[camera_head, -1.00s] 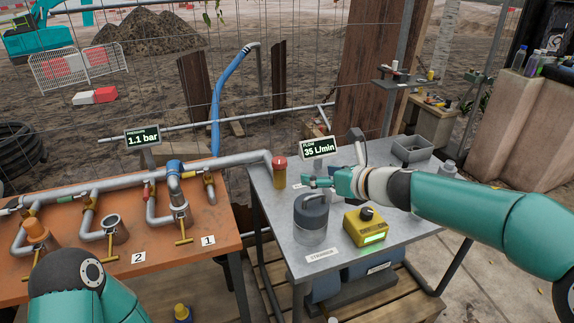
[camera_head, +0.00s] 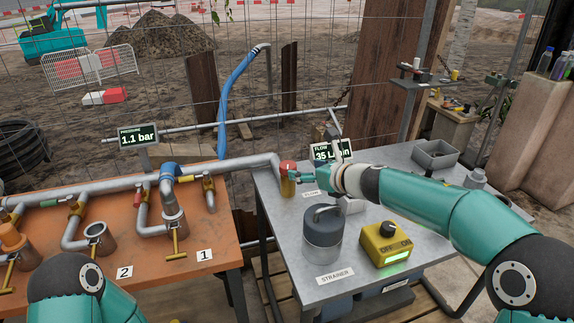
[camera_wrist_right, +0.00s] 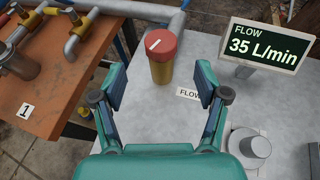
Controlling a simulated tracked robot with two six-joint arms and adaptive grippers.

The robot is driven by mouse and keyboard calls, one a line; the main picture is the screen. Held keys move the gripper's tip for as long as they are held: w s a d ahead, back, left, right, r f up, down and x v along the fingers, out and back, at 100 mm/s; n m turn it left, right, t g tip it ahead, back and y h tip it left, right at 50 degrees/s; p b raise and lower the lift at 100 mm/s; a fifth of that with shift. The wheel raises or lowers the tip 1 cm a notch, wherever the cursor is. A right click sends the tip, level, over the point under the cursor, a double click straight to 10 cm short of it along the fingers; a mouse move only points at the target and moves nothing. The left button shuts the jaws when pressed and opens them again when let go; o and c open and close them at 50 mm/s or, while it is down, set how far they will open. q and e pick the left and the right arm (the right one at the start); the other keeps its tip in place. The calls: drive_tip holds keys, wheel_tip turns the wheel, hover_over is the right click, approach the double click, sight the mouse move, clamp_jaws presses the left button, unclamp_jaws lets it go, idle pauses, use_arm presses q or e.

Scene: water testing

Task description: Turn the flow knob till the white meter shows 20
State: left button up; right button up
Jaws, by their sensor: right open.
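The flow knob (camera_wrist_right: 161,45) is a red cap with a white mark on a yellow brass body, upright on the grey table. In the head view the flow knob (camera_head: 287,166) stands at the table's back left, at the pipe's end. The white-framed flow meter (camera_wrist_right: 264,47) reads 35 L/min; in the head view the meter (camera_head: 331,151) is partly hidden by my right arm. My right gripper (camera_wrist_right: 160,88) is open, its fingers spread to either side of the knob's line but short of it. In the head view the right gripper (camera_head: 295,175) is close beside the knob. My left gripper is out of view.
A strainer jar (camera_head: 323,232) and a yellow switch box (camera_head: 386,244) stand on the table's front part. A pressure meter (camera_head: 138,136) reads 1.1 bar above the orange pipe bench (camera_head: 130,255). A grey tray (camera_head: 436,154) is at the back right.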

sight(288, 167)
drive_tip(key=p+x, duration=0.2)
drive_tip(key=x, duration=0.5)
drive_tip(key=shift+w+a+r+p, duration=0.1)
drive_tip(key=shift+w+p, duration=0.05)
drive_tip(key=shift+p, duration=0.15)
drive_tip(key=shift+x, duration=0.85)
drive_tip(key=c, duration=1.2)
drive_tip(key=shift+a, duration=0.3)
drive_tip(key=shift+d+f, duration=0.2)
drive_tip(key=shift+f, duration=0.05)
